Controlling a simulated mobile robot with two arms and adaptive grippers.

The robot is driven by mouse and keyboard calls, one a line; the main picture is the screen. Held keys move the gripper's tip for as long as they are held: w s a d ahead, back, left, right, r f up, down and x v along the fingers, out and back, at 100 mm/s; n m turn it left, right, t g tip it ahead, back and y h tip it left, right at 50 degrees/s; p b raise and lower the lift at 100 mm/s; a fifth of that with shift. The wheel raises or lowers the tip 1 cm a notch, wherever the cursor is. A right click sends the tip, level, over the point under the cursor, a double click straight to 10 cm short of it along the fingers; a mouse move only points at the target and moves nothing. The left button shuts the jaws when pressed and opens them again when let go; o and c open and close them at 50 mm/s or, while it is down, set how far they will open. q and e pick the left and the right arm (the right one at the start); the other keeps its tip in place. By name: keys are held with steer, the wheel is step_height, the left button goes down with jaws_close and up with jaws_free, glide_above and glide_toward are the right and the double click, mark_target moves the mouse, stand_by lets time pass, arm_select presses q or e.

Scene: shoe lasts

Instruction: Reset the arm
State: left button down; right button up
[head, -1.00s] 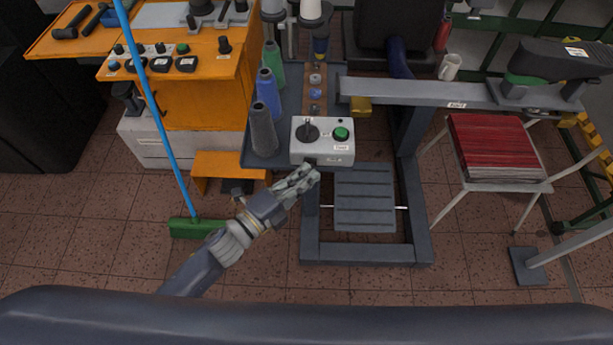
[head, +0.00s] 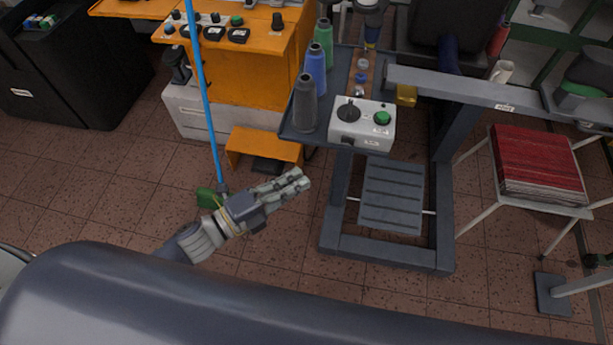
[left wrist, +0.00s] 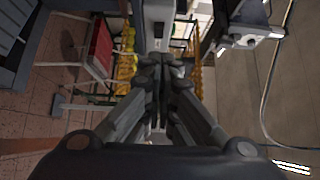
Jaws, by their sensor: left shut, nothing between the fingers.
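My left gripper (head: 303,181) is in the middle of the head view, over the tiled floor and in front of the machine stand. Its fingers are closed together with nothing between them. In the left wrist view the fingers (left wrist: 158,68) meet at their tips and are empty. The nearest thing to it is the grey control box (head: 362,124) with a black knob and a green button, which stands apart from the fingertips, up and to the right. My right gripper is in neither view.
An orange machine (head: 258,62) stands at the back left, with a green broom head (head: 206,198) on a blue handle before it. Thread cones (head: 305,102) stand on the stand's shelf. A stool with a red stack (head: 537,165) is at right. Open floor lies at left.

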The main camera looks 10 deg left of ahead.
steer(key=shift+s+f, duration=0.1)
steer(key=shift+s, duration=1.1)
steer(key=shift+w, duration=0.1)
arm_select(q)
steer(key=s+a+f+n+g+y, duration=0.1)
steer(key=a+f+n+y, duration=0.25)
steer(key=f, duration=0.65)
steer(key=s+a+f+n+g+y, duration=0.1)
steer(key=a+f+n+y, duration=0.3)
steer(key=f, duration=0.5)
steer(key=s+a+f+n+g+y, duration=0.1)
steer(key=a+f+n+y, duration=0.1)
steer(key=a+f+n, duration=0.6)
steer(key=s+f+n+g+y, duration=0.2)
steer(key=s+f+n+g, duration=0.2)
steer(key=s+f, duration=1.05)
steer(key=s+d+f+n+g, duration=0.1)
steer(key=s+f, duration=0.3)
steer(key=s, duration=0.4)
steer(key=s+d+f+n+g, duration=0.1)
steer(key=s+f+n+g, duration=0.2)
steer(key=s, duration=0.5)
steer(key=shift+s+d+f+n+g+y, duration=0.15)
steer(key=shift+d+f+n+g+y, duration=0.25)
steer(key=shift+g, duration=0.2)
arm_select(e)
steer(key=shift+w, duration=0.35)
